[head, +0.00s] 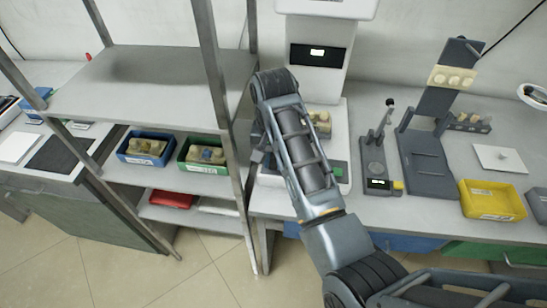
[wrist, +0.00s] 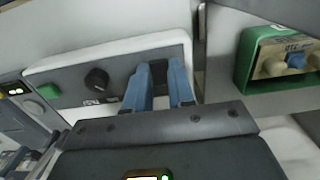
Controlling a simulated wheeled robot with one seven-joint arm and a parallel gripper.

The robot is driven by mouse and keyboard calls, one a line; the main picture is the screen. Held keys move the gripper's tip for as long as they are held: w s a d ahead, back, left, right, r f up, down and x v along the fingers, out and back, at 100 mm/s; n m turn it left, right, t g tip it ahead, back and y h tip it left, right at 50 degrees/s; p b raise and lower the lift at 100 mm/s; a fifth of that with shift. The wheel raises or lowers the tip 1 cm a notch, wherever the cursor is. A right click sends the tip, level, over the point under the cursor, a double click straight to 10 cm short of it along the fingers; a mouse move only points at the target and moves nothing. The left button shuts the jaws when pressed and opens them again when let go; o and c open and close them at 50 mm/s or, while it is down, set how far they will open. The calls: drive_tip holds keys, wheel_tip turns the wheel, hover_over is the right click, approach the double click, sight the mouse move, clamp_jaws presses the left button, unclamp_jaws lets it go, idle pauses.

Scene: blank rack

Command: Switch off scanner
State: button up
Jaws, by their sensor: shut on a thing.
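The scanner is a tall white machine (head: 335,20) with a dark screen that shows a small lit patch, partly hidden by my arm. Casts or models sit on its base (head: 341,125). The switch's position cannot be told. In the head view my gripper is mostly hidden near the rack post.
A metal rack (head: 150,85) stands close left of the scanner, with a blue bin (head: 146,147) and a green bin (head: 204,155). The green bin is near my gripper in the wrist view (wrist: 247,65). Right on the bench are small grey devices (head: 376,165) and a yellow bin (head: 492,200).

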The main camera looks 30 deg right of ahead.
clamp_jaws()
drive_tip(key=shift+w, duration=0.1)
drive_tip(key=shift+w+d+g+y, duration=0.1)
drive_tip(key=shift+d+g+y, duration=0.05)
drive_tip(key=shift+g+y, duration=0.4)
drive_tip(key=o, duration=0.8)
unclamp_jaws()
drive_tip(key=shift+r, duration=0.1)
